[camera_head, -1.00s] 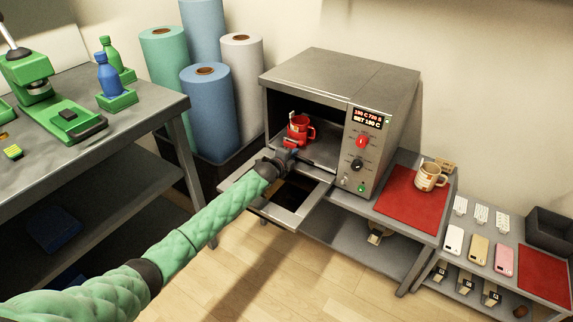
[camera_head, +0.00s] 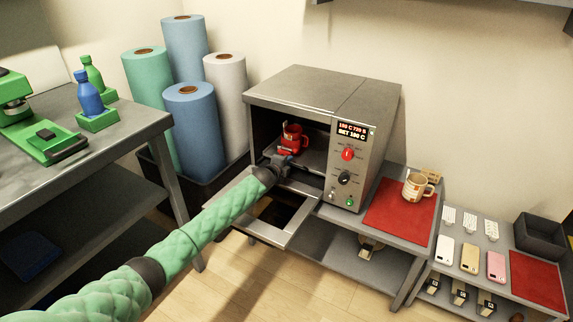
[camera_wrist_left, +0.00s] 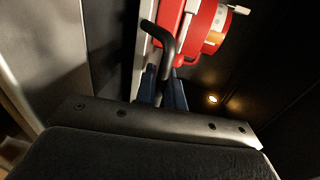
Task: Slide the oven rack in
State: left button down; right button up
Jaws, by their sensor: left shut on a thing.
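The grey oven (camera_head: 330,90) stands with its door (camera_head: 295,234) folded down at the front. The oven rack (camera_head: 312,160) lies inside the cavity, with a red mug (camera_head: 293,145) standing on it. My left gripper (camera_head: 281,163) is at the cavity mouth, above the open door, shut on the rack's dark handle. In the left wrist view, the blue fingers (camera_wrist_left: 165,92) close around the base of the bent black handle (camera_wrist_left: 168,40). The red mug (camera_wrist_left: 208,22) shows just beyond it. The arm hides part of the rack's front edge. My right gripper is out of view.
A control panel (camera_head: 347,165) with knobs and a display is right of the cavity. A red mat (camera_head: 385,222) with a beige mug (camera_head: 415,187) lies further right. Tall rolls (camera_head: 195,130) stand left of the oven. A workbench (camera_head: 140,130) is at left.

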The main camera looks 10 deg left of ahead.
pick_arm(q)
jog(key=shift+w+r, duration=0.15)
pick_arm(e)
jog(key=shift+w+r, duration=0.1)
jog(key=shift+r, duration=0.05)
pick_arm(q)
jog(key=c, duration=1.6)
grip_release()
jog(key=shift+d, duration=0.1)
jog(key=shift+w, duration=0.1)
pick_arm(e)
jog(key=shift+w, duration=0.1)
